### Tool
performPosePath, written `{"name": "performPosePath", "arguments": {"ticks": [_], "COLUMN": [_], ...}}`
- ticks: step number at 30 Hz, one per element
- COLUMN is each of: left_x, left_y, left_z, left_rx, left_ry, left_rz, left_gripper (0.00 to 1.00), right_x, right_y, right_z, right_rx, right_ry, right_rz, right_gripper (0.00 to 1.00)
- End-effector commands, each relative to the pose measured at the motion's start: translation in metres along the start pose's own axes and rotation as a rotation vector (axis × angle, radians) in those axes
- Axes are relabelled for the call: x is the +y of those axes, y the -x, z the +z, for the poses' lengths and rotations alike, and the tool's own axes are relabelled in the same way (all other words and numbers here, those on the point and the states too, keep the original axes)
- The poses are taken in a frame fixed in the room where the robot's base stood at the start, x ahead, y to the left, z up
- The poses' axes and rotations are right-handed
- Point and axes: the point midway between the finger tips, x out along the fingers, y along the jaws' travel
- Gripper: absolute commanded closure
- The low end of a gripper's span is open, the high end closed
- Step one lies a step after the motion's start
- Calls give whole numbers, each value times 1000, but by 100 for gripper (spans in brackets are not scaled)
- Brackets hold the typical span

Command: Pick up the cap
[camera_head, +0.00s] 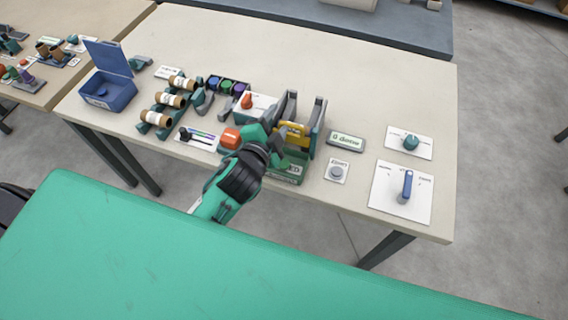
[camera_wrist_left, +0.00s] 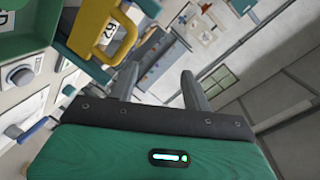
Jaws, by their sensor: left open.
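I cannot tell for sure which piece is the cap. A rounded orange-red piece (camera_head: 230,138) sits on the table just left of my left gripper, and a smaller orange-red cone (camera_head: 247,101) stands on a white card behind it. My left gripper (camera_head: 276,120) is beside the green and grey winder (camera_head: 316,125), near its yellow handle (camera_head: 293,130). In the left wrist view the fingers (camera_wrist_left: 162,82) are apart with nothing between them, and the yellow handle (camera_wrist_left: 92,25) is left of them. My right gripper is in neither view.
Cardboard tubes on holders (camera_head: 170,99) and an open blue box (camera_head: 108,92) stand at the left. A blue lever (camera_head: 405,187), a teal knob (camera_head: 411,142) and a grey button (camera_head: 336,172) are at the right. The table's back (camera_head: 350,70) is clear.

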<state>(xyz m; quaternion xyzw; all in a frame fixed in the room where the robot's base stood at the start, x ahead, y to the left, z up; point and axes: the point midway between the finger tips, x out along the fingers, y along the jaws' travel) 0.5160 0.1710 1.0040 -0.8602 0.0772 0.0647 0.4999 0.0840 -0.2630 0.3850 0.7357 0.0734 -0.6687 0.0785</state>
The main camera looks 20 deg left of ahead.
Motion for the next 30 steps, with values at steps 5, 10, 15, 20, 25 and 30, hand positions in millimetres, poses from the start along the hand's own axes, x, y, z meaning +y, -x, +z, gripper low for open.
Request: {"name": "performPosePath", "arguments": {"ticks": [5, 10, 15, 20, 25, 30], "left_x": [-48, -68, -52, -12, 39, 75], "left_y": [-11, 8, 42, 71, 84, 72], "left_z": [-84, -170, -234, -259, -244, -191], "left_rx": [296, 602, 894, 1171, 1493, -1586], "left_ry": [-357, -779, -1204, -1603, -2010, 1995], "left_rz": [-249, -539, -834, -1107, -1373, 1320], "left_gripper": [51, 51, 51, 51, 51, 51], "right_x": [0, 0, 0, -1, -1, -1], "right_y": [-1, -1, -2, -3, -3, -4], "right_z": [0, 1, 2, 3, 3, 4], "right_rx": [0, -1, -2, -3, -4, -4], "right_ry": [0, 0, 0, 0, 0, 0], "right_rz": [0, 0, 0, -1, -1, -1], "right_gripper": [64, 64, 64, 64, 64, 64]}}
